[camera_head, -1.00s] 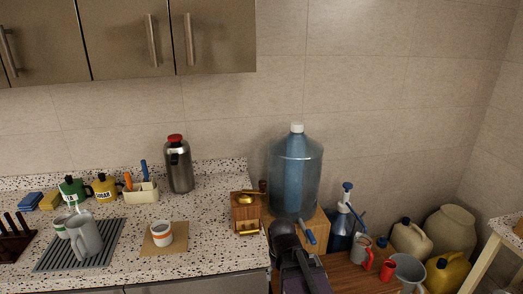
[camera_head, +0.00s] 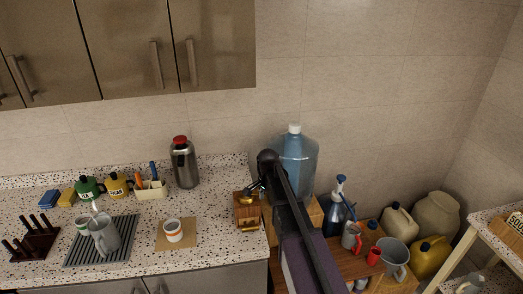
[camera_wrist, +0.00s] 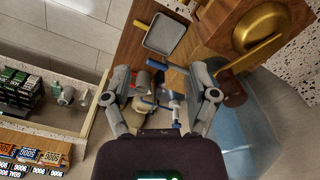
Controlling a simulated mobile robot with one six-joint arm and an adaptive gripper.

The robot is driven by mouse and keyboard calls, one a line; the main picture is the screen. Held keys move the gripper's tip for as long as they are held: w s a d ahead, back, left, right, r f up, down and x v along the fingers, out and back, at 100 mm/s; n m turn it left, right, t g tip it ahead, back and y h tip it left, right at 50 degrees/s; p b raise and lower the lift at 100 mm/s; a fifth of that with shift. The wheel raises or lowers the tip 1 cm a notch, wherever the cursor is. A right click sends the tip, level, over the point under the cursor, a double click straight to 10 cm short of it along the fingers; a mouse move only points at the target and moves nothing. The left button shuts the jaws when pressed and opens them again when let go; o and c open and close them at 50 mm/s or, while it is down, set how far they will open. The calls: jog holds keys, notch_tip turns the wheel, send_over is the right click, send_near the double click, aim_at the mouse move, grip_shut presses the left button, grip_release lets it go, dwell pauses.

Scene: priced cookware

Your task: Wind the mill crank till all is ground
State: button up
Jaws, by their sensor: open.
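The mill (camera_head: 247,208) is a wooden box with brass parts near the counter's right end. In the wrist view its wooden body and brass bowl (camera_wrist: 262,27) fill the upper right. The brass crank arm (camera_wrist: 250,56) reaches down and left from the bowl to a dark brown knob (camera_wrist: 232,92). My gripper (camera_wrist: 160,75) is open and empty, with the knob just right of its right finger, outside the jaws. In the head view my gripper (camera_head: 254,188) is small and dark above the mill, and my arm hides part of that area. The mill's contents are hidden.
A large blue water bottle (camera_head: 299,160) stands right behind my arm. A steel flask (camera_head: 184,165) and a white cup (camera_head: 173,231) stand left of the mill. Jugs and canisters (camera_head: 430,258) crowd the lower right. The counter between cup and mill is clear.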

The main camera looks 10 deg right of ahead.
jog(key=w+r+m+p, duration=0.6)
jog(key=w+r+p, duration=0.3)
jog(key=w+r, duration=0.1)
jog(key=shift+r, duration=0.35)
jog(key=shift+f, duration=0.15)
notch_tip(320, 180, down, 14)
jog(key=b, duration=1.3)
jog(key=shift+r+b, duration=0.2)
jog(key=shift+b, duration=0.1)
jog(key=c, duration=0.7)
